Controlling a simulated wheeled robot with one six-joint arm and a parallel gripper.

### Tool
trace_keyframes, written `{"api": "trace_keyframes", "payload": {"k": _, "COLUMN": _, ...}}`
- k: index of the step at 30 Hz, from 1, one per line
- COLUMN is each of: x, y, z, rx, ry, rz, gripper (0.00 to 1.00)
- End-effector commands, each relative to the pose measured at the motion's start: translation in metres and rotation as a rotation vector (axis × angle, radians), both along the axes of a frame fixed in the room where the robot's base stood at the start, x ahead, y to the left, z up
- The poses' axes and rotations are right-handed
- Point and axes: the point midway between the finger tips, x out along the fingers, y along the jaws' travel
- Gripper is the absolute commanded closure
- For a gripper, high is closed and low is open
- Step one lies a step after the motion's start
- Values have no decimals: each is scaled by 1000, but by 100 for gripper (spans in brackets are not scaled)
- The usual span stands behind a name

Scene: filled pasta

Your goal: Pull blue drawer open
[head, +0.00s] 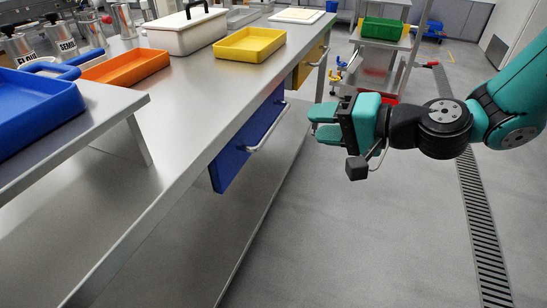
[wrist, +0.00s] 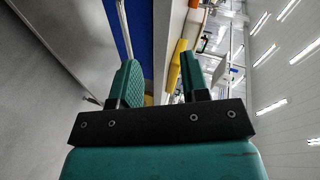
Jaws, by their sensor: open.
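The blue drawer (head: 232,160) is under the steel counter, its front flush with the counter side, so it looks shut. Its metal bar handle (head: 268,128) runs along the front. My gripper (head: 318,122) is to the right of the handle, apart from it, with its fingers towards the drawer. In the wrist view my gripper (wrist: 160,78) has its two green fingers spread with nothing between them. The blue drawer front (wrist: 142,25) shows ahead, and the handle (wrist: 123,28) is beyond the left finger, partly hidden by it.
A yellow drawer (head: 303,72) with a handle is farther along the counter (head: 190,100). On top are a yellow tray (head: 250,44), an orange tray (head: 126,68) and a white box (head: 187,30). A trolley with a green bin (head: 382,28) stands behind. The floor beside the counter is clear.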

Motion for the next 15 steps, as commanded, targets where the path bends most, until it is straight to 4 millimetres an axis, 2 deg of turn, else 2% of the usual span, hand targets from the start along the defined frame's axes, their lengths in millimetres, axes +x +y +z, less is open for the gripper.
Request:
{"api": "trace_keyframes", "payload": {"k": 1, "x": 13, "y": -6, "z": -40, "rx": 51, "ry": 25, "rz": -67, "gripper": 58}}
{"api": "trace_keyframes", "payload": {"k": 3, "x": 28, "y": -15, "z": -60, "rx": 109, "ry": 48, "rz": -150, "gripper": 58}}
{"api": "trace_keyframes", "payload": {"k": 6, "x": 42, "y": -24, "z": -79, "rx": 168, "ry": 70, "rz": -235, "gripper": 58}}
{"api": "trace_keyframes", "payload": {"k": 11, "x": 53, "y": -30, "z": -89, "rx": 205, "ry": 84, "rz": -295, "gripper": 58}}
{"api": "trace_keyframes", "payload": {"k": 15, "x": 63, "y": -18, "z": -89, "rx": 206, "ry": 84, "rz": -295, "gripper": 58}}
